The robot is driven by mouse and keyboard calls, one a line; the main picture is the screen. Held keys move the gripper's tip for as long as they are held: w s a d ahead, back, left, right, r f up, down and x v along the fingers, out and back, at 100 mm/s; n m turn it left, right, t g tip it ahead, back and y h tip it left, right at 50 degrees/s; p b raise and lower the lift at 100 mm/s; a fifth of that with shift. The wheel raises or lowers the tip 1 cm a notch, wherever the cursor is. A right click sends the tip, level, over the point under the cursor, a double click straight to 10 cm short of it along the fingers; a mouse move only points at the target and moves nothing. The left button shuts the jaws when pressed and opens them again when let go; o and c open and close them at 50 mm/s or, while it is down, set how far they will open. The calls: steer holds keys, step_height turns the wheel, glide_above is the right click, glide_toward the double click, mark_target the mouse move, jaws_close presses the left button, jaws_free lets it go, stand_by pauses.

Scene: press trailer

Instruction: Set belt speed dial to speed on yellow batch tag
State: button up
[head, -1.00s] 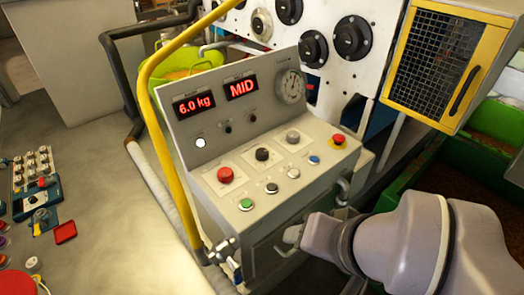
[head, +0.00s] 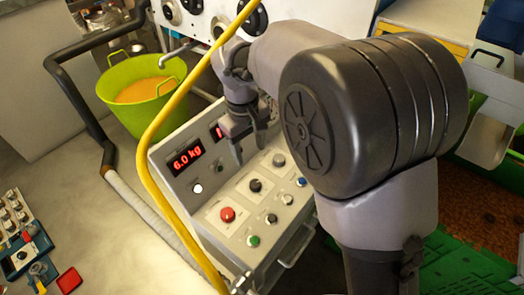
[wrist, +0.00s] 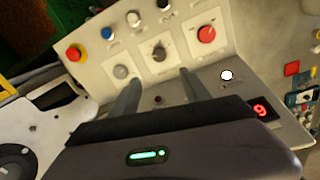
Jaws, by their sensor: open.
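The control panel (head: 225,213) stands in the middle of the head view. Its upper row has a red knob (head: 227,214), a black dial (head: 255,185) and a grey knob (head: 279,160). Their labels are too small to read, so I cannot tell which is the belt speed dial. The black dial (wrist: 159,53) also shows in the wrist view, just beyond the fingertips. My gripper (head: 250,146) is open and empty, pointing down above the panel; in the wrist view its fingers (wrist: 159,78) stand apart. I see no yellow batch tag.
A red display (head: 187,158) reads 6.0 kg; my gripper partly hides a second display. A yellow pipe (head: 160,115) runs along the panel's left side. A green tub (head: 142,92) stands behind it. A red-and-yellow stop button (wrist: 75,53) sits at the panel's end.

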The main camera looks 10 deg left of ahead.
mark_target(254, 182)
steer(key=f+b, duration=0.1)
steer(key=f, duration=0.9)
steer(key=f+b, duration=0.1)
steer(key=f, duration=0.4)
steer(key=shift+w+d+b, duration=0.3)
steer(key=shift+w+d, duration=0.05)
steer(key=shift+d, duration=0.05)
jaws_close()
